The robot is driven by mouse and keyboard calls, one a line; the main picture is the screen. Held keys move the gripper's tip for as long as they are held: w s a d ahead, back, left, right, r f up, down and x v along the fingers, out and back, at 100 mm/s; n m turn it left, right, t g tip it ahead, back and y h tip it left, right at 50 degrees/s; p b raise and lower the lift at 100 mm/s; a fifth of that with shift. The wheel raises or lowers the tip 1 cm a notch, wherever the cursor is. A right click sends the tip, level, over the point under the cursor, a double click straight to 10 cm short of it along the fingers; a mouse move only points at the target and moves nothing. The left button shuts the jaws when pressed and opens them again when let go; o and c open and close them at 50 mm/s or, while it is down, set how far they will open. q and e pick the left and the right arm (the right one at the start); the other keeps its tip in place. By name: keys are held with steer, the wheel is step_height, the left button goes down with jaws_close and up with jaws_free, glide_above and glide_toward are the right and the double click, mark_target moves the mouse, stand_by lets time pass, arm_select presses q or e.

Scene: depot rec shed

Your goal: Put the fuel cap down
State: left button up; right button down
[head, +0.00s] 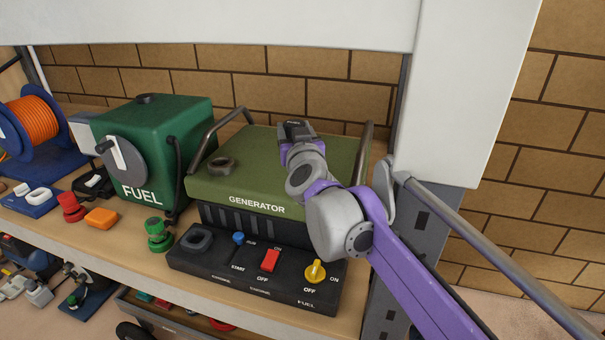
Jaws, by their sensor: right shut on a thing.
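My right gripper (296,131) reaches over the back part of the green generator's top (325,160), pointing away from me. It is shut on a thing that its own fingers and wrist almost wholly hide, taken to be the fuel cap. I cannot tell whether that thing touches the generator top. A dark round filler neck (222,166) with a hollow middle stands uncovered at the left of the generator top. My left gripper is not in view.
A green fuel box (185,125) stands left of the generator, beside an orange cable reel (33,120). The black switch panel (220,268) is in front. Metal handles (363,150) flank the generator top. A white post (465,90) rises at right. Bare bench (130,240) is at front left.

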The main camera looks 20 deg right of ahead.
steer(key=f, duration=0.4)
steer(key=shift+w+a, duration=0.2)
steer(key=shift+a, duration=0.05)
steer(key=shift+f, duration=2)
steer(key=shift+f, duration=0.1)
steer(key=shift+c, duration=1)
jaws_free()
steer(key=shift+r, duration=0.2)
steer(key=s+a+b, duration=0.1)
steer(key=s, duration=1.1)
steer(key=shift+a, duration=0.2)
steer(key=shift+f, duration=0.1)
